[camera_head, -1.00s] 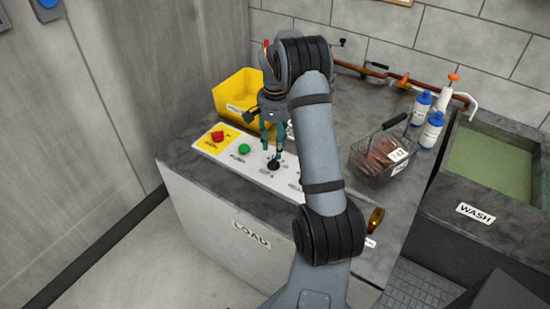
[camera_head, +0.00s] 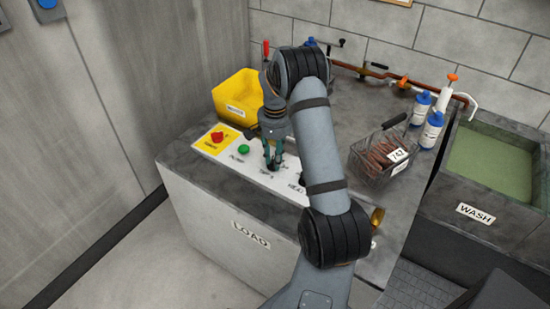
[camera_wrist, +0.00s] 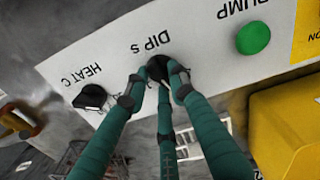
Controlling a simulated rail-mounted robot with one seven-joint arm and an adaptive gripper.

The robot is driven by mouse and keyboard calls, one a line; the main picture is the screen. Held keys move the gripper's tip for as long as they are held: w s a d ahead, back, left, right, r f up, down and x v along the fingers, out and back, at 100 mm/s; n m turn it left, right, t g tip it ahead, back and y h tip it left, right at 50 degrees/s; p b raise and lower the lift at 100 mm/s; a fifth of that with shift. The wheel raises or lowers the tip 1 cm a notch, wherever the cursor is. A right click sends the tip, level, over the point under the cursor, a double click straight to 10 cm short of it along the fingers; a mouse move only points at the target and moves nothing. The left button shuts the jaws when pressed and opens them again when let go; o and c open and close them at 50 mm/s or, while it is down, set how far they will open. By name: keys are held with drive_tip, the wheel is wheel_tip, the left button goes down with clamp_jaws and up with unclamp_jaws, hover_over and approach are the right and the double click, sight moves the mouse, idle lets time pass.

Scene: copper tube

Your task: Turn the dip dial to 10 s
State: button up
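The dip dial (camera_wrist: 157,66) is a small black knob on the white control panel, beside the label "DIP S" in the wrist view. My gripper (camera_wrist: 158,74) has its teal fingers down at the dial, one fingertip on each side and a third finger behind. The fingertips appear to be against the dial's sides. In the head view my gripper (camera_head: 274,164) stands over the panel (camera_head: 235,163) and its fingers hide the dial. The dial's pointer and any scale marks are too covered or small to read.
The black heat dial (camera_wrist: 90,97) sits to one side of the dip dial and the green pump button (camera_head: 244,149) to the other. A red knob (camera_head: 217,136) is on a yellow plate. A yellow bin (camera_head: 239,93) and a wire basket (camera_head: 384,158) stand close by.

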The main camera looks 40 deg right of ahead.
clamp_jaws()
drive_tip(key=shift+f+m+b, duration=0.1)
drive_tip(key=shift+m+b, duration=0.2)
drive_tip(key=m+b, duration=0.2)
drive_tip(key=shift+f+m, duration=0.1)
drive_tip(key=shift+m, duration=0.2)
drive_tip(key=m+b, duration=0.2)
drive_tip(key=m, duration=0.1)
drive_tip(key=shift+s+a+m+b, duration=0.1)
drive_tip(key=shift+m+b, duration=0.2)
drive_tip(key=shift+m, duration=0.1)
drive_tip(key=m+b, duration=0.2)
drive_tip(key=m, duration=0.2)
drive_tip(key=shift+a, duration=0.1)
drive_tip(key=shift+s+a+m+b, duration=0.15)
drive_tip(key=shift+m+b, duration=1)
drive_tip(key=shift+m, duration=1.35)
drive_tip(key=shift+r, duration=0.2)
